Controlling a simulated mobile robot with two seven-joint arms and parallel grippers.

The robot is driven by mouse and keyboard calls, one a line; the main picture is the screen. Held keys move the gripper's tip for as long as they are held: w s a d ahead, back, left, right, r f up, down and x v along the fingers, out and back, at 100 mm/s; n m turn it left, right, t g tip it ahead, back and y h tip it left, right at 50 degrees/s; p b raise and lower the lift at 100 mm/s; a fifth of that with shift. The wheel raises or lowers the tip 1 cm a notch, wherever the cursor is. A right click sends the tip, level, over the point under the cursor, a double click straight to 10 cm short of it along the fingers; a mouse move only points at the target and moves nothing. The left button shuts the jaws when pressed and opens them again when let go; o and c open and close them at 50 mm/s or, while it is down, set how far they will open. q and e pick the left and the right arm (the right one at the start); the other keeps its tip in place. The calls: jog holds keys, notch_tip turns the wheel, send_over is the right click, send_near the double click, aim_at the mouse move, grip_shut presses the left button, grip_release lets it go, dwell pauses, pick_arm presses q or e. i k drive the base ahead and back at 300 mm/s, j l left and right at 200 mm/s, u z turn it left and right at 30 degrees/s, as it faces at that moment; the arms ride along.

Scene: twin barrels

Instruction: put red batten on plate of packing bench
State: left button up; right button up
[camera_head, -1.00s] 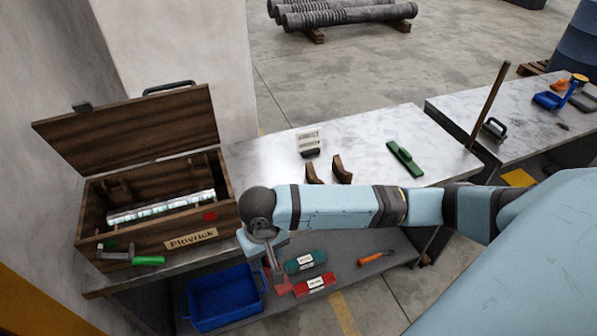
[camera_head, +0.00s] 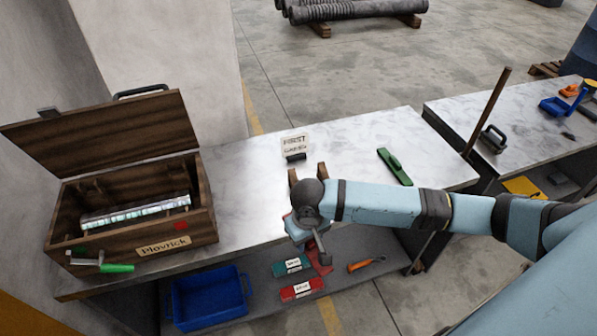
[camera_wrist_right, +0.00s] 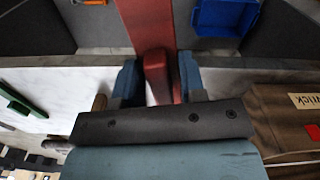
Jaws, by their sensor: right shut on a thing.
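My right gripper (camera_head: 312,240) is shut on the red batten (camera_head: 320,262) at the front edge of the packing bench (camera_head: 245,195). In the right wrist view the batten (camera_wrist_right: 147,22) runs up and away between the blue fingers of the right gripper (camera_wrist_right: 160,80). In the head view my gripper and wrist hide much of the batten. The bench has a pale marbled top with a small lettered sign (camera_head: 295,146) and two upright brown blocks behind my wrist. I cannot pick out a separate plate. My left gripper is not in view.
A green batten (camera_head: 395,166) lies on the right of the bench top. An open wooden chest (camera_head: 120,225) fills the left end. The lower shelf holds a blue bin (camera_head: 210,298), teal (camera_head: 292,266) and red (camera_head: 302,289) labelled boxes and an orange-handled tool (camera_head: 366,264).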

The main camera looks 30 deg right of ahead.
aim_at(424, 159)
jog(key=l+z, duration=0.2)
jog(key=l, duration=0.4)
jog(key=i+l+z, duration=0.2)
jog(key=l, duration=0.4)
jog(key=l+z, duration=0.15)
jog(key=l, duration=0.45)
